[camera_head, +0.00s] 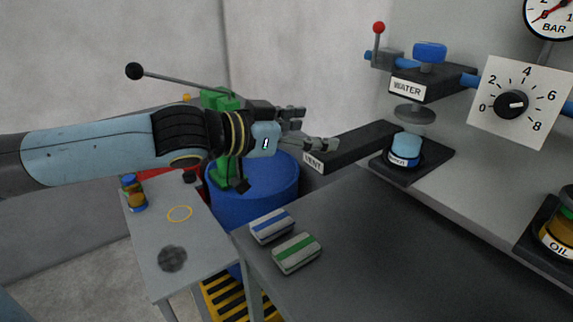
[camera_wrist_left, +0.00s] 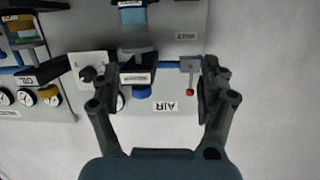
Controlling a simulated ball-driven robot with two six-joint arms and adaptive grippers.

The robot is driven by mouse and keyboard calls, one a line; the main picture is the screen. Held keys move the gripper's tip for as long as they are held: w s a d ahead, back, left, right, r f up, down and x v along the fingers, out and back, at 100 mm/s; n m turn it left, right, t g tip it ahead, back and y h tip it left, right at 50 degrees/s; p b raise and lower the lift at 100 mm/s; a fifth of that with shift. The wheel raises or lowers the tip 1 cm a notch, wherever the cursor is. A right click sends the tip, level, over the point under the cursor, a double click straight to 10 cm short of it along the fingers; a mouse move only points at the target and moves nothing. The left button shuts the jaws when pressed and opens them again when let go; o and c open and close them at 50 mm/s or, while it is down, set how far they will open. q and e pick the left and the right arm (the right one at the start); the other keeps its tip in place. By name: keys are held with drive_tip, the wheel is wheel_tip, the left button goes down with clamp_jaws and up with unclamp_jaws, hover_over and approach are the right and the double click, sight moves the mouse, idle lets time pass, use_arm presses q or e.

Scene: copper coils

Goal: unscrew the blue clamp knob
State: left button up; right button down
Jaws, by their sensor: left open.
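The blue knob (camera_head: 430,52) sits on top of a dark block labelled WATER (camera_head: 407,88), mounted on the wall panel at the upper right of the head view. In the left wrist view the picture is turned over, and the blue knob (camera_wrist_left: 141,92) shows between the fingers, some distance beyond them. My left gripper (camera_head: 318,128) is open and empty. It is to the left of the knob and lower in the head view, apart from it. It also shows in the left wrist view (camera_wrist_left: 160,75). My right gripper is not in view.
A red-tipped lever (camera_head: 379,29) stands just left of the WATER block. A dial plate (camera_head: 521,103) is to its right. A light-blue jar (camera_head: 406,148) stands below. Two striped packs (camera_head: 297,252) lie on the dark bench (camera_head: 400,260), otherwise clear in front. A blue drum (camera_head: 275,185) is below the gripper.

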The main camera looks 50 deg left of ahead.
use_arm(q)
drive_tip(key=s+f+n+g+y, duration=0.1)
drive_tip(key=s+f+g+y, duration=0.1)
drive_tip(key=s+f+y, duration=0.1)
wheel_tip(320, 180, down, 2)
drive_tip(key=shift+s+f+n+g, duration=0.15)
drive_tip(key=shift+s+n+g, duration=0.15)
drive_tip(key=shift+s, duration=0.3)
drive_tip(key=shift+d, duration=0.1)
